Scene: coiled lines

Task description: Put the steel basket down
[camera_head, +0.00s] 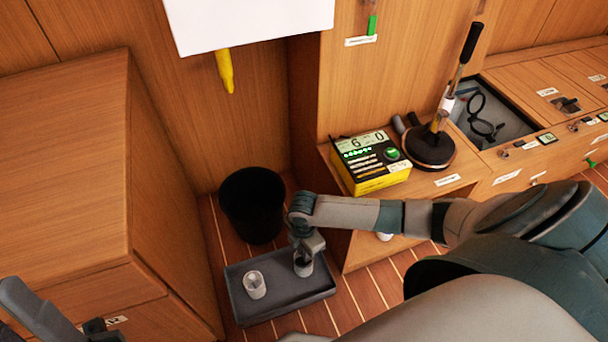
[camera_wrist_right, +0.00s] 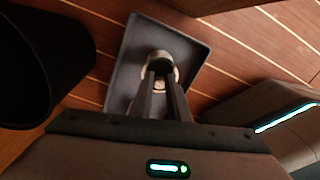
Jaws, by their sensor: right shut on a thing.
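My right gripper (camera_head: 304,252) reaches down over a dark grey tray (camera_head: 288,305) on the floor. It is shut on the steel basket (camera_head: 303,268), a small round metal piece, at the tray's back right part. In the right wrist view the fingertips (camera_wrist_right: 163,78) close on the basket's rim (camera_wrist_right: 158,55), with the tray (camera_wrist_right: 125,65) behind it. I cannot tell whether the basket touches the tray floor. A second small, pale metallic cup (camera_head: 254,284) stands in the tray's left part. Part of my left gripper (camera_head: 95,328) shows at the lower left; its jaws are unclear.
A black bin (camera_head: 252,205) stands just behind the tray; it also shows in the right wrist view (camera_wrist_right: 40,60). A wooden cabinet (camera_head: 70,170) is on the left. A low shelf to the right holds a yellow-black device (camera_head: 370,163) and a black-based lever (camera_head: 430,147).

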